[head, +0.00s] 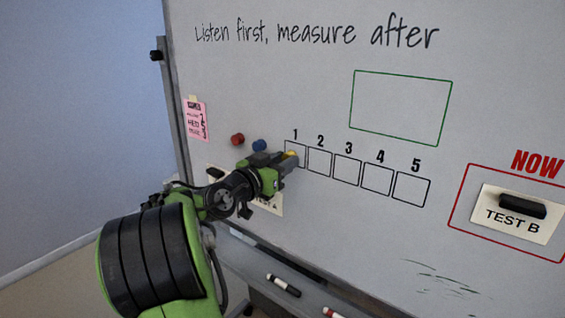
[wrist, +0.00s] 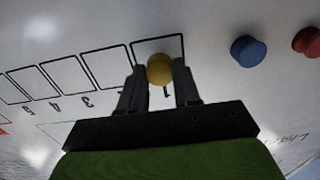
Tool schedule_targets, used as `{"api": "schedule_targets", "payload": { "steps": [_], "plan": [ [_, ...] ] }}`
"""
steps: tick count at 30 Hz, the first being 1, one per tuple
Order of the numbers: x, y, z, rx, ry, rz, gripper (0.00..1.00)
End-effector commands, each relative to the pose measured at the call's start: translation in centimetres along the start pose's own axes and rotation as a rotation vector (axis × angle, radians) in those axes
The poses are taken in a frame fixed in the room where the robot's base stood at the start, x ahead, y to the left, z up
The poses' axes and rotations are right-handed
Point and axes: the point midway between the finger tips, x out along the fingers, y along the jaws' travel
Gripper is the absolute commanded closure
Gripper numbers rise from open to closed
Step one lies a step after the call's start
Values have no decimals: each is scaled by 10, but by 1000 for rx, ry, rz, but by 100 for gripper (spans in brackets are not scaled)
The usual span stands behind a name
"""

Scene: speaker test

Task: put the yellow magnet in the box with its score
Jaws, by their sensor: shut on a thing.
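The yellow magnet (wrist: 159,69) is between the fingertips of my gripper (wrist: 160,80), which is shut on it. In the wrist view it overlaps the box marked 1 (wrist: 172,43). In the head view the yellow magnet (head: 291,154) shows at the tip of my gripper (head: 287,162), in front of box 1 (head: 302,151). I cannot tell whether the magnet touches the board. Boxes 2 (head: 319,161), 3 (head: 346,168), 4 (head: 377,179) and 5 (head: 411,189) run to the right and are empty.
A red magnet (head: 237,139) and a blue magnet (head: 259,145) sit left of the boxes. A pink note (head: 195,121) hangs at the left edge. A "TEST B" card (head: 513,222) with a black holder is in the red "NOW" frame. A marker (head: 283,285) lies on the tray below.

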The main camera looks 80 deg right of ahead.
Motion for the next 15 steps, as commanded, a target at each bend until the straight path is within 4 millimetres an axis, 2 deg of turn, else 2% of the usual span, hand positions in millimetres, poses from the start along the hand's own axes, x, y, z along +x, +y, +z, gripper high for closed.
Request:
{"api": "schedule_targets", "payload": {
  "steps": [15],
  "plan": [
    [6, 0, 0, 0, 0, 2, 90]
  ]
}}
